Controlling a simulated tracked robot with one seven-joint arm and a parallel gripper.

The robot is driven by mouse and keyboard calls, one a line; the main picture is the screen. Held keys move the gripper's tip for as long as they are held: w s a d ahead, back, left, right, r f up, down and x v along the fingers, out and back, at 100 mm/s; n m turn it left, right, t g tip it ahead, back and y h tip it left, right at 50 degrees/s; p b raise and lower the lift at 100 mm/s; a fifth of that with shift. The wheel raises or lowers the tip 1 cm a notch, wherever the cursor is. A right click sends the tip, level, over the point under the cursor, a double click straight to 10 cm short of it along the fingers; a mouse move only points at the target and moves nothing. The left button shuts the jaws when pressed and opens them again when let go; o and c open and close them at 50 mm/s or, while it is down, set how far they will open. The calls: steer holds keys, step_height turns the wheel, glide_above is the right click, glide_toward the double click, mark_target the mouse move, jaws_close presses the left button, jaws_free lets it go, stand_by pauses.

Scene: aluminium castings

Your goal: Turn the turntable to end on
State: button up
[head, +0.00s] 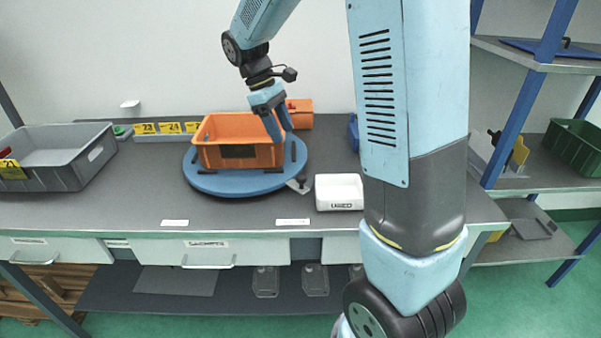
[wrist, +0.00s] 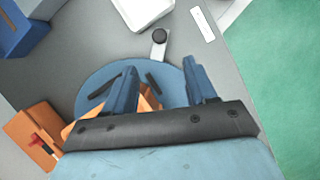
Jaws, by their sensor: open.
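The blue round turntable (head: 235,186) lies on the grey workbench, and part of it shows in the wrist view (wrist: 92,88). An orange crate (head: 226,157) sits on it, long side towards me; in the wrist view it is mostly hidden behind my gripper. Dark strips stand on the disc beside the crate. A small light bracket with a black knob (head: 300,184) is at the disc's right front edge; the knob also shows in the wrist view (wrist: 159,36). My gripper (head: 279,134) is open, fingers pointing down at the crate's right end. Whether it touches anything I cannot tell.
A grey bin (head: 68,163) stands at the left of the bench. Yellow number tags (head: 170,128) and an orange block (head: 300,113) are behind. The bench front is mostly clear. Blue-framed shelves stand at right.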

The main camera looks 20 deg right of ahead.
mark_target(301, 176)
steer(key=x, duration=1.4)
